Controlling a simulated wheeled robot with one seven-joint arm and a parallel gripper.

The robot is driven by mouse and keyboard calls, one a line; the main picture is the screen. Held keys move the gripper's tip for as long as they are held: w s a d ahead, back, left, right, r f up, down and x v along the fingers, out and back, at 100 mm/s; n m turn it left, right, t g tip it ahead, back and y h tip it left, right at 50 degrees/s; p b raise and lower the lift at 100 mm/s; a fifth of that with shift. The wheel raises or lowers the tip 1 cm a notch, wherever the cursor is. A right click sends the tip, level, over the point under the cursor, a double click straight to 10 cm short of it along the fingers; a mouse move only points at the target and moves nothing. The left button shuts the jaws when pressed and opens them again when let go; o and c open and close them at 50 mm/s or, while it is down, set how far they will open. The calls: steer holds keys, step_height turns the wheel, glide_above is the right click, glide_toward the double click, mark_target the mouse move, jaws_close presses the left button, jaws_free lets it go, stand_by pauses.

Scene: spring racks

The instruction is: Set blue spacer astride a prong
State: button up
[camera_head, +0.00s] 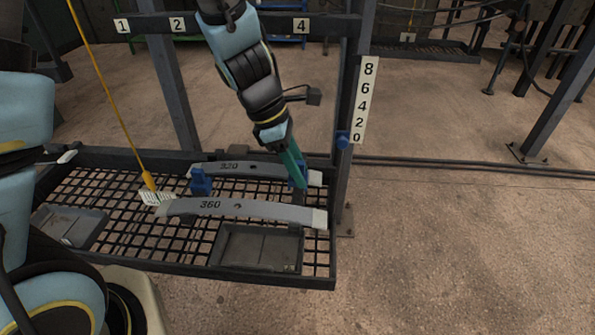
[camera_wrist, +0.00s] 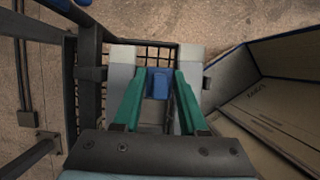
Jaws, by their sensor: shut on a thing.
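My gripper (camera_head: 299,182) has teal fingers and reaches down to the right part of the rack, between the two leaf springs. It is shut on a blue spacer (camera_wrist: 158,84), which sits between the fingertips in the wrist view. In the head view this spacer (camera_head: 292,180) is mostly hidden behind the fingers. Another blue spacer (camera_head: 200,182) stands upright between the springs further left. The spring marked 360 (camera_head: 240,207) lies in front and the one marked 320 (camera_head: 255,170) behind. I cannot tell whether the held spacer straddles a prong; the fingers and springs hide its underside.
The mesh rack (camera_head: 120,190) has a dark frame. A grey tray (camera_head: 258,248) lies at its front right, another (camera_head: 70,226) at its left. A post with a number scale (camera_head: 364,100) and blue slider (camera_head: 343,140) stands close right of my gripper. A yellow rod (camera_head: 112,100) hangs left.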

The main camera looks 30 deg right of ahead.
steer(key=shift+w+d, duration=0.25)
steer(key=shift+w, duration=0.1)
steer(key=shift+f+b, duration=1.15)
steer(key=shift+f, duration=0.25)
steer(key=shift+f+b, duration=0.4)
steer(key=shift+f, duration=0.35)
stand_by(0.8)
steer(key=o, duration=1.1)
steer(key=v, duration=1.1)
steer(key=w+a+m+t+y, duration=0.1)
steer(key=w+a+m, duration=0.2)
steer(key=a, duration=0.7)
steer(key=w+a+f+m+t+y, duration=0.1)
steer(key=w+a+m, duration=0.3)
steer(key=a, duration=0.7)
steer(key=w+a+m+t+y, duration=0.1)
steer(key=w+a+m+t, duration=0.1)
steer(key=a, duration=0.8)
steer(key=shift+w+a+f+m, duration=0.2)
steer(key=shift+w+m, duration=0.2)
steer(key=shift+m, duration=0.2)
steer(key=shift+w+a+f+m, duration=0.2)
steer(key=shift+w+m, duration=0.2)
steer(key=shift+m, duration=0.2)
